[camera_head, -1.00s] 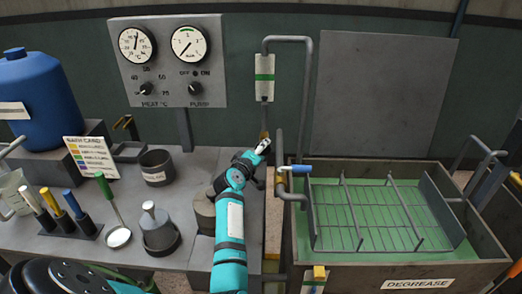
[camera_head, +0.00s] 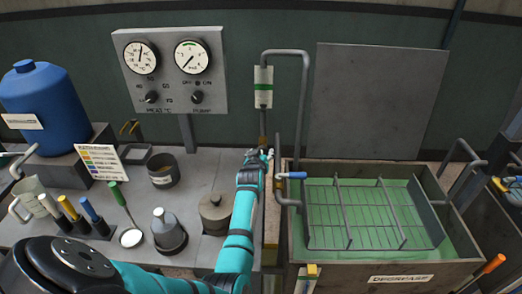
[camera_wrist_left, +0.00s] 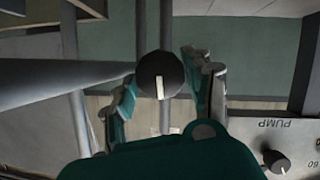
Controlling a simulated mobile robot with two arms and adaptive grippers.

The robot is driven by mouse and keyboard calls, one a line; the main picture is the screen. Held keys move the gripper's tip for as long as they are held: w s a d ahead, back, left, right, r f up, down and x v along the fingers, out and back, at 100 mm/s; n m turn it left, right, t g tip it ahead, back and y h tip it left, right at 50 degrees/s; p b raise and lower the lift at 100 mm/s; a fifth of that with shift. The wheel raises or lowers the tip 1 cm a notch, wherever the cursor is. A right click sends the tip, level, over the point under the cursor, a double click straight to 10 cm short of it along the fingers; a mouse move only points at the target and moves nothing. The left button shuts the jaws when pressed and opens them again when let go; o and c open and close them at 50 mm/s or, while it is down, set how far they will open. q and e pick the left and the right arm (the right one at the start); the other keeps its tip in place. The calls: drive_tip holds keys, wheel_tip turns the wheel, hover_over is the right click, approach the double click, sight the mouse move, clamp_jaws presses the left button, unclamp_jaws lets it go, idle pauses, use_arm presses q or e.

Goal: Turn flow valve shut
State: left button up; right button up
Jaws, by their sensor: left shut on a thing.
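The flow valve shows in the left wrist view as a round dark knob (camera_wrist_left: 151,70) with a white pointer line running down its face. It sits on a grey pipe (camera_wrist_left: 60,82). My left gripper (camera_wrist_left: 161,78) has one finger on each side of the knob and is shut on it. There the knob is too small and covered to make out. My right gripper is not in view.
A panel (camera_head: 168,68) with two gauges and the heat and pump knobs stands at the back. The degrease tank (camera_head: 400,262) is right of my arm, with a blue-handled tap (camera_head: 293,175) on its pipe. Pots, a ladle and a blue jug (camera_head: 45,105) crowd the bench.

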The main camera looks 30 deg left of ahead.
use_arm(q)
drive_tip(key=shift+d+m+g+y+b, duration=0.1)
drive_tip(key=shift+m+g+y+b, duration=0.25)
drive_tip(key=shift+m+y, duration=0.45)
drive_tip(key=shift+m, duration=0.3)
drive_tip(key=o, duration=1.2)
drive_tip(key=shift+f, duration=0.1)
drive_tip(key=shift+v, duration=4.05)
drive_tip(key=shift+d, duration=0.15)
drive_tip(key=shift+w, duration=0.1)
drive_tip(key=shift+x, duration=4)
